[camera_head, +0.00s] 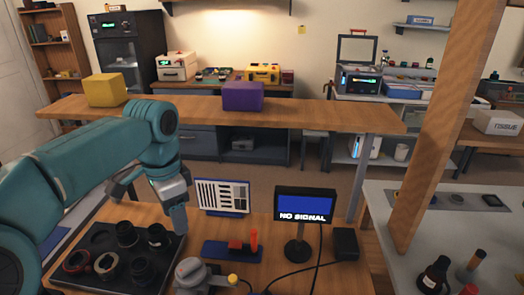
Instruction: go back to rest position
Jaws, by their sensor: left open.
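My left arm comes in from the left, and its gripper (174,203) points down over the right back part of a dark tray (88,240). The gripper is open, and I see nothing held in it. Several black ring-shaped lens parts sit in the tray, such as one at the back (126,234) and one with a reddish rim (76,261). My arm covers the left side of the bench. My right gripper is not in view.
A small "NO SIGNAL" monitor (304,206), a printed chart (221,196), a blue stand with a red tool (232,250) and a grey device (200,276) stand on the wooden bench. A wooden post (445,130) rises at right. Yellow (105,90) and purple (243,97) boxes sit behind.

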